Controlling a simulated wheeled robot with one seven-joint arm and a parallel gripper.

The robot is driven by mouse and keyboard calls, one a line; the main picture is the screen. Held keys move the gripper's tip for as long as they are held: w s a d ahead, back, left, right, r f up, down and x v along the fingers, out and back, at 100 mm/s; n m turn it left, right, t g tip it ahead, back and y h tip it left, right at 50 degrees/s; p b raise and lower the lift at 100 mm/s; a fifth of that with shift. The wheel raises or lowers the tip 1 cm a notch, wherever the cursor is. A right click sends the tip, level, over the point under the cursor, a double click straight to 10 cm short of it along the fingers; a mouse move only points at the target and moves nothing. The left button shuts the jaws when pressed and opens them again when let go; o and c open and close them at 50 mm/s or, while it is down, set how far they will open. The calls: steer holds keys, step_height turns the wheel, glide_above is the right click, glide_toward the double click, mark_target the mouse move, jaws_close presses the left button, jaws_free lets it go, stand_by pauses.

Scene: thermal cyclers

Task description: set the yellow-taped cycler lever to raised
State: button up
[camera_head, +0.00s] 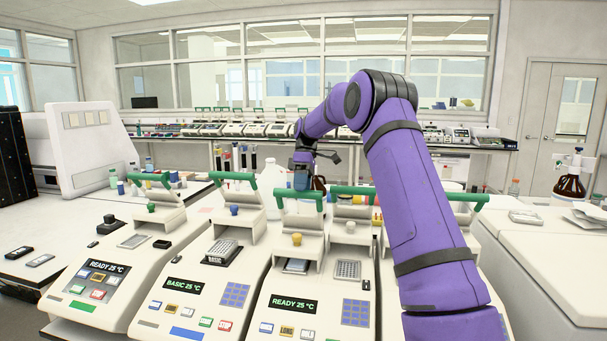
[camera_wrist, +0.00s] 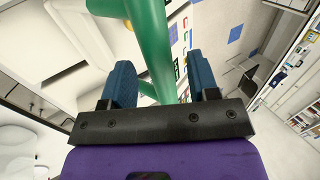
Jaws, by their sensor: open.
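Several white thermal cyclers stand in a row, each with a green lever bar. The one in front of my gripper has a yellow knob (camera_head: 296,239) and a READY 25 °C display (camera_head: 293,304); I cannot make out tape on it. Its green lever bar (camera_head: 300,193) stands above the body at the rear. My gripper (camera_head: 302,178) is at this bar, its fingertips partly hidden in the head view. In the wrist view, my open gripper (camera_wrist: 160,85) has its blue-padded fingers on either side of a green bar (camera_wrist: 150,40). I cannot tell whether either pad touches it.
Neighbouring cyclers have a blue knob (camera_head: 234,210) and a green knob (camera_head: 151,208), with lever bars close on both sides. A brown bottle (camera_head: 570,183) stands on the right bench. Bottles and a back shelf lie behind the row.

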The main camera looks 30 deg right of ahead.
steer(key=v, duration=1)
